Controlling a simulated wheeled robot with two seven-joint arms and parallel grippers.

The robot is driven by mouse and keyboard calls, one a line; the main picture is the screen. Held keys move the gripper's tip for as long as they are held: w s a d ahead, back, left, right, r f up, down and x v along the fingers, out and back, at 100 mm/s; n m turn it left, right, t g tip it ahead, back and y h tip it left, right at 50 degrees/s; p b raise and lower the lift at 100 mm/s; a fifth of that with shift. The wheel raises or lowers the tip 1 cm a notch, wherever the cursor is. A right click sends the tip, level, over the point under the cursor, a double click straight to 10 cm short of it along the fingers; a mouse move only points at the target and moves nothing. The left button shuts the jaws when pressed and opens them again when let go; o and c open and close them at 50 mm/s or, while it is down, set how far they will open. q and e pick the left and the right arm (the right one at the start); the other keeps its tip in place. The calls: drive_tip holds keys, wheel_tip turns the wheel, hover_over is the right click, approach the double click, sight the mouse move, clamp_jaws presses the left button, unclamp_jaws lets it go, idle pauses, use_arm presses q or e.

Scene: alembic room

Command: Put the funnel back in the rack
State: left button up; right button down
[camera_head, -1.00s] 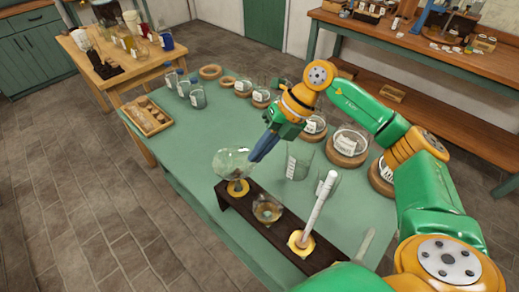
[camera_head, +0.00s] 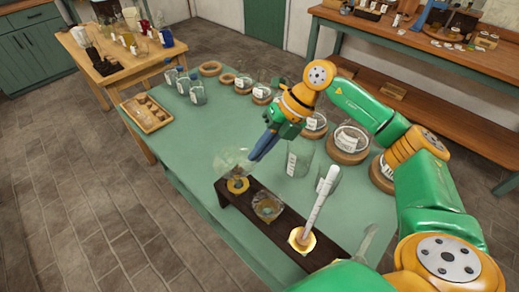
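A clear glass funnel (camera_head: 229,163) is at the left end of the dark brown rack (camera_head: 283,229), with its wide mouth above the yellow ring (camera_head: 237,186) there. Whether its stem is seated in the ring is hard to see. My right gripper (camera_head: 254,157) reaches down from the upper right, its blue-grey fingertips at the funnel's right rim. The fingers overlap in this view, so the gap between them is hidden. My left gripper is out of view.
A glass piece (camera_head: 268,208) sits in the rack's middle place and a white rod (camera_head: 321,200) stands tilted at its right end. A labelled beaker (camera_head: 299,158) stands close behind. Jars on cork rings line the green table's far side. The green tabletop (camera_head: 190,140) is clear to the left.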

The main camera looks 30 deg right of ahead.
drive_tip(key=shift+f+b, duration=1.4)
drive_tip(key=shift+f, duration=0.75)
idle(2.8)
drive_tip(key=c, duration=1)
unclamp_jaws()
drive_tip(key=shift+o, duration=0.2)
drive_tip(key=shift+r, duration=0.1)
wheel_tip(320, 180, up, 7)
drive_tip(key=p, duration=0.6)
